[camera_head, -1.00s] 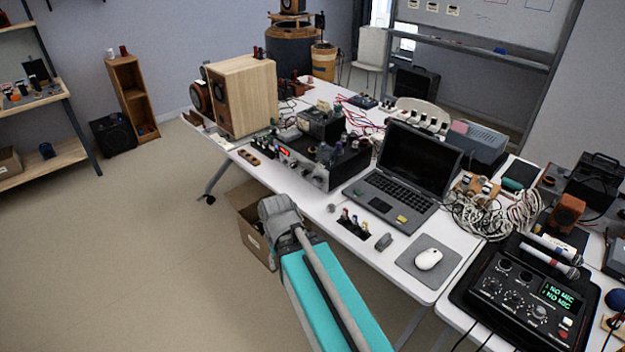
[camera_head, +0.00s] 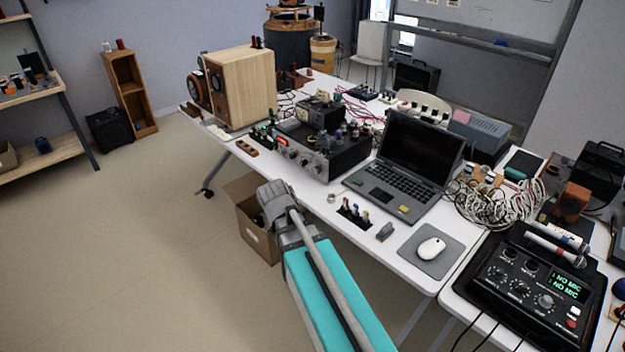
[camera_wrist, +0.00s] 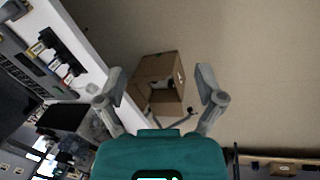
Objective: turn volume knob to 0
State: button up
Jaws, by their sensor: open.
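The task does not say which device carries the volume knob. A black amplifier (camera_head: 322,157) with a red display and a row of silver front knobs (camera_head: 305,161) stands on the white table. A black mixer (camera_head: 535,290) at the right also has several knobs (camera_head: 521,288) and a green "NO MIC" screen. Labels are too small to read. My gripper (camera_wrist: 158,74) is open and empty in the wrist view, its fingers spread wide. The floor and a cardboard box show between and beyond them. My arm is in front of the table in the head view, clear of both devices.
A laptop (camera_head: 416,160), mouse (camera_head: 431,248) and large wooden speaker (camera_head: 242,90) stand on the white table (camera_head: 316,206). The cardboard box (camera_head: 249,222) sits on the floor beside it. Cables crowd the table's right side. The floor at the left is open.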

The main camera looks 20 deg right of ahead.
jog(key=w+d+f+n+t+h+b, duration=0.1)
jog(key=w+d+f+n+h+b, duration=0.1)
jog(key=w+d+f+h+b, duration=0.4)
jog(key=w+d+f+n+t+h+b, duration=0.1)
jog(key=w+d+f+b, duration=0.15)
jog(key=w+b, duration=0.6)
jog(key=n+t+h+b, duration=0.45)
jog(key=h+b, duration=0.25)
jog(key=b, duration=0.4)
send_near(314, 172)
jog(key=a, duration=0.4)
jog(key=shift+s+d+r+n+g, duration=0.1)
jog(key=shift+s+d+n+g, duration=0.15)
jog(key=shift+s+g, duration=0.15)
jog(key=shift+d, duration=0.1)
jog(key=x, duration=1.3)
jog(key=shift+w+d+r, duration=0.1)
jog(key=shift+d, duration=0.15)
